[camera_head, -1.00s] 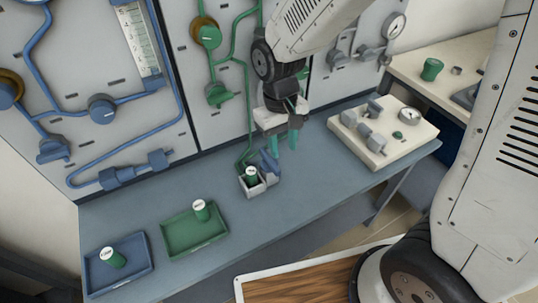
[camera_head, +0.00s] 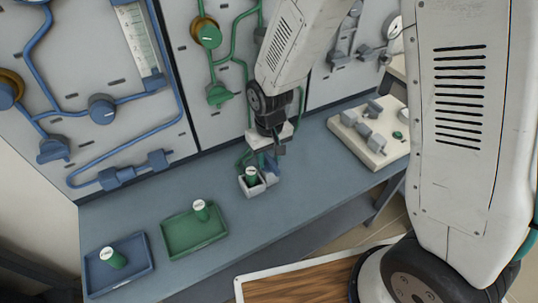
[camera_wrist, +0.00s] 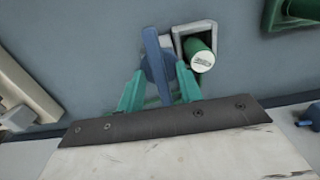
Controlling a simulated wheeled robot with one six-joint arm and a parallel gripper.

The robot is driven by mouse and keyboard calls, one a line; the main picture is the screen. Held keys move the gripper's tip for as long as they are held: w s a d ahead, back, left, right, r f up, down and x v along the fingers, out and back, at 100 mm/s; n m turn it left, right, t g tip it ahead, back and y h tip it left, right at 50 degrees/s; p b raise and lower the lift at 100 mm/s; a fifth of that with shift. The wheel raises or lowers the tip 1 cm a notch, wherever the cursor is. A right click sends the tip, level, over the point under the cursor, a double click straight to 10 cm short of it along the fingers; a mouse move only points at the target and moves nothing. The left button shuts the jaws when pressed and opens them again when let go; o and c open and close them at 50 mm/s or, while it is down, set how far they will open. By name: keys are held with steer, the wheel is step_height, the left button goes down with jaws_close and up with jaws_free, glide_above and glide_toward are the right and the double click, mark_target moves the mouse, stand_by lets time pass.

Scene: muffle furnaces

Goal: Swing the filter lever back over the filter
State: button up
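The filter is a green cylinder with a white labelled top (camera_head: 251,175). It sits in a small light-grey square holder (camera_head: 254,189) on the bench, and both show in the wrist view, the filter (camera_wrist: 201,56) inside the holder (camera_wrist: 181,30). The blue lever (camera_wrist: 153,45) stands beside the holder, swung clear of the filter's top. My gripper (camera_wrist: 160,75) has its two green fingers apart, one on each side of the lever's lower part. The gripper looks open; contact with the lever is unclear. In the head view my arm partly hides the fingers and lever.
A green tray (camera_head: 194,238) and a blue tray (camera_head: 119,273), each holding a green cylinder, stand at left on the bench. A pale block with grey fittings (camera_head: 372,135) stands at right. The piped wall panel is close behind my gripper.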

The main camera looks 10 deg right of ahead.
jaws_close()
steer(key=n, duration=0.4)
steer(key=shift+n, duration=0.4)
steer(key=n, duration=0.4)
steer(key=shift+n, duration=0.3)
steer(key=n, duration=0.4)
steer(key=shift+n, duration=2.3)
